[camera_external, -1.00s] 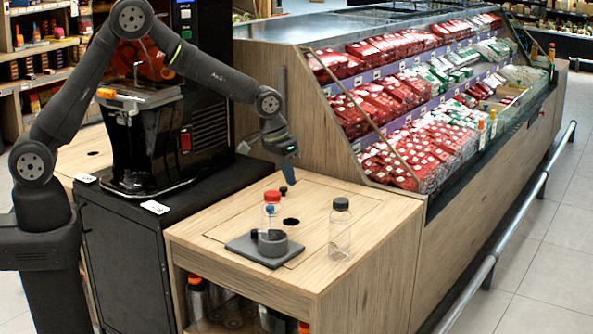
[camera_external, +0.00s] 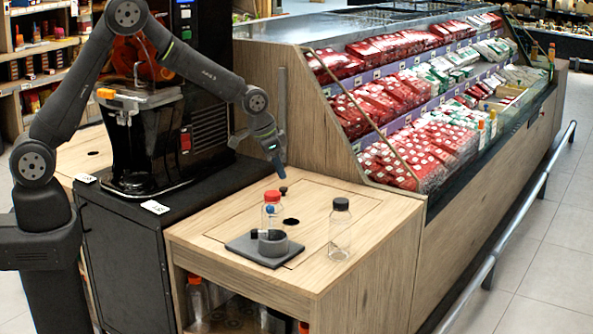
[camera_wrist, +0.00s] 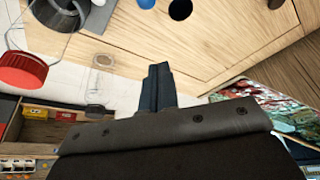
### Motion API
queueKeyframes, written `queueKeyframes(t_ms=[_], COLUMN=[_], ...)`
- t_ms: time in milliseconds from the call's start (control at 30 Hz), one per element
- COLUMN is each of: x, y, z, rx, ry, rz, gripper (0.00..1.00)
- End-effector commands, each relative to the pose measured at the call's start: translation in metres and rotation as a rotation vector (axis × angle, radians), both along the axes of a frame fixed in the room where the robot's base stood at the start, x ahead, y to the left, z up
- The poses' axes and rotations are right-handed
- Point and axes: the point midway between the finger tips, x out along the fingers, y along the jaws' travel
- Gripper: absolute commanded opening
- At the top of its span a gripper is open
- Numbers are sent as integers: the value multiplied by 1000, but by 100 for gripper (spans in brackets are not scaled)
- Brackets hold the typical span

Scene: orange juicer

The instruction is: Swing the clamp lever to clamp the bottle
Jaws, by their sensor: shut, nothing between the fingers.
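A clear bottle with a red cap (camera_external: 272,196) stands at a grey clamp fixture (camera_external: 272,243) on a dark grey plate (camera_external: 243,246) on the wooden counter. The red cap also shows in the wrist view (camera_wrist: 22,74), beside the grey fixture (camera_wrist: 62,14). A blue knob (camera_external: 269,209) shows in front of the bottle; whether it ends the clamp lever is unclear. A round blue top shows at the upper edge of the wrist view (camera_wrist: 146,3). My gripper (camera_external: 281,174) is shut and empty, above the counter behind the bottle; its fingers (camera_wrist: 158,80) are together.
A clear bottle with a black cap (camera_external: 340,228) stands right of the plate. A dark hole (camera_external: 291,221) and a small black knob (camera_external: 283,190) are on the counter behind the fixture. A black machine (camera_external: 145,125) is at the left, a display case (camera_external: 420,110) at the right.

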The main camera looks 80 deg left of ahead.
Motion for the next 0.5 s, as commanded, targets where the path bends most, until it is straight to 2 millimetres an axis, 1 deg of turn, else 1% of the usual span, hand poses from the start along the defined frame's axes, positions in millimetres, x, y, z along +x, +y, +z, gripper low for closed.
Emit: queueKeyframes(t_ms=[200,500], x=[12,29], y=[1,2], z=[-38,-87], rx=[-2,-1], ry=[4,3], rz=[1,1], gripper=[0,0])
